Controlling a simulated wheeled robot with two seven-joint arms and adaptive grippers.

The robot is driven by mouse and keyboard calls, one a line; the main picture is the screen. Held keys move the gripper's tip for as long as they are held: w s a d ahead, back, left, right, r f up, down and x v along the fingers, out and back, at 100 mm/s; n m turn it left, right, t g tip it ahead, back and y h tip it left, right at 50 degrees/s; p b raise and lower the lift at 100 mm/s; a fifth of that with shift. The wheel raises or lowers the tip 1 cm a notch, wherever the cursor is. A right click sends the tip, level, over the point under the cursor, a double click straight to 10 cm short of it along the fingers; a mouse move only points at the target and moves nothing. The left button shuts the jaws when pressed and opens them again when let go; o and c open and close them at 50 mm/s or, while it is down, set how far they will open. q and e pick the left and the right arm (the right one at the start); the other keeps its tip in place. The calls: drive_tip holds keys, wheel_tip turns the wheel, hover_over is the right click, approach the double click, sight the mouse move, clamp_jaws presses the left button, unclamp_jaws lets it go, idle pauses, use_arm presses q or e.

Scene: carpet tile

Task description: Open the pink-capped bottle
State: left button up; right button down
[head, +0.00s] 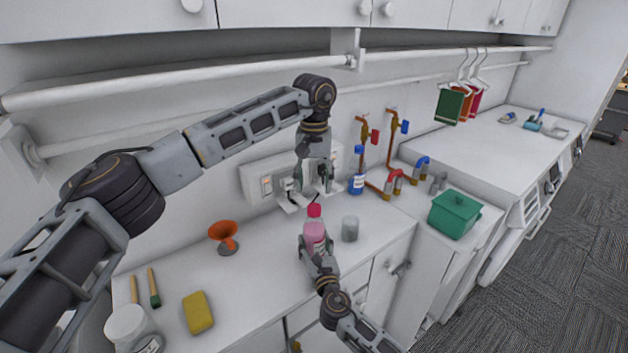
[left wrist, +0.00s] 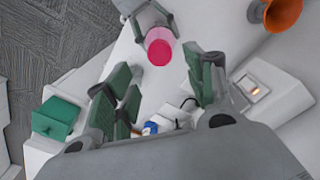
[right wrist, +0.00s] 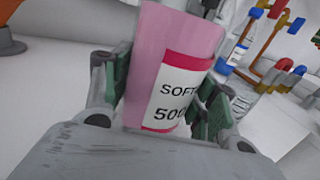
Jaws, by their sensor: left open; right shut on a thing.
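The pink bottle (head: 314,236) stands upright near the counter's front edge, its pink-red cap (head: 314,210) on top. My right gripper (head: 316,250) is shut around the bottle's body. The right wrist view shows the bottle (right wrist: 172,70) between its fingers, with a white label partly readable as "SOFT" and "500". My left gripper (head: 312,190) points down above the cap, open and empty. In the left wrist view, the cap (left wrist: 160,53) lies just beyond the open fingers (left wrist: 160,85), apart from them.
A grey cup (head: 350,228) stands close right of the bottle. An orange funnel (head: 226,232), yellow sponge (head: 198,312) and white jar (head: 130,328) are to the left. A blue bottle (head: 357,184) and taps are behind right; a green box (head: 455,214) is further right.

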sight(314, 207)
use_arm(q)
drive_tip(key=shift+m, duration=0.5)
drive_tip(key=shift+f, duration=0.15)
drive_tip(key=shift+f, duration=3.9)
